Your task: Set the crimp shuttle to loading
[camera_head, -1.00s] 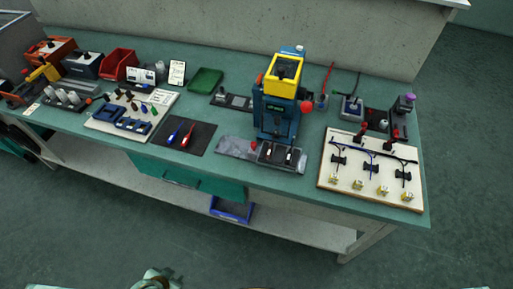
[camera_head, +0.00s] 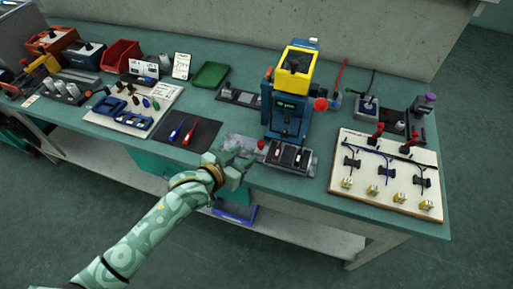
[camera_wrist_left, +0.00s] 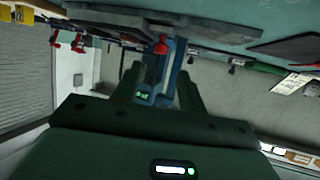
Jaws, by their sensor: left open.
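The crimp press (camera_head: 287,105) is blue with a yellow-rimmed top and stands on the bench. The crimp shuttle (camera_head: 290,157), a dark block with light slots, sits at its front foot, with a red knob (camera_head: 261,145) at its left end. My left gripper (camera_head: 240,158) is just left of the shuttle and the knob, open and empty. In the left wrist view the picture is upside down; the red knob (camera_wrist_left: 160,46) and the blue press (camera_wrist_left: 165,85) show between and beyond the open fingers (camera_wrist_left: 157,90). I cannot tell whether the fingers touch anything. My right gripper is out of view.
A wire board (camera_head: 385,175) lies right of the press. A dark mat (camera_head: 186,132) with a blue and a red screwdriver lies to the left. A green tray (camera_head: 211,75) and a red bin (camera_head: 121,55) stand farther back. The bench front edge runs below my gripper.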

